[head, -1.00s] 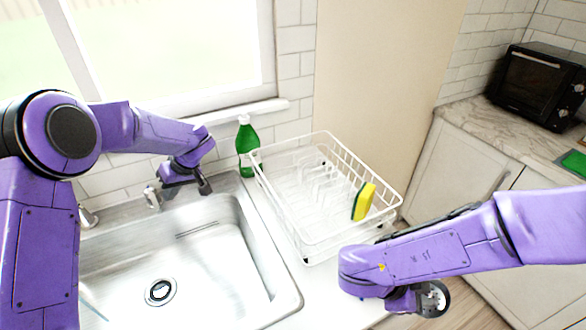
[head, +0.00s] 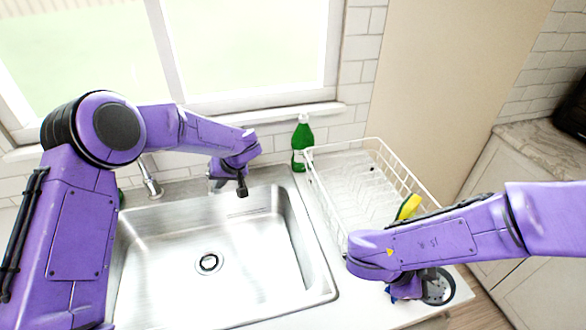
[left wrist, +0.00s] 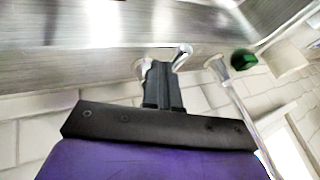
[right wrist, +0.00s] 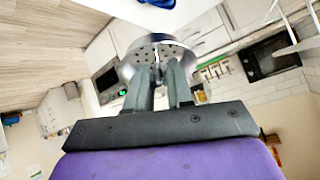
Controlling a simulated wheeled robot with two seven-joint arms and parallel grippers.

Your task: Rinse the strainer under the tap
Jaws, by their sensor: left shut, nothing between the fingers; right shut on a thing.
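The strainer (head: 438,287) is a small round metal piece with holes. My right gripper (head: 419,284) is shut on it, above the front right of the counter beside the dish rack. The strainer also fills the space at the fingertips in the right wrist view (right wrist: 152,52). The chrome tap (head: 150,180) stands behind the sink (head: 165,255), partly hidden by my left arm. My left gripper (head: 241,187) is shut and empty at the sink's back edge. Its fingers show in the left wrist view (left wrist: 163,85) close to a chrome fitting (left wrist: 181,57); contact is unclear.
A white dish rack (head: 385,160) stands right of the sink, with a yellow-green sponge (head: 408,206) at its right side. A green bottle (head: 302,145) stands behind, below the window. A blue item (head: 404,288) lies partly hidden under my right gripper. The sink basin is empty.

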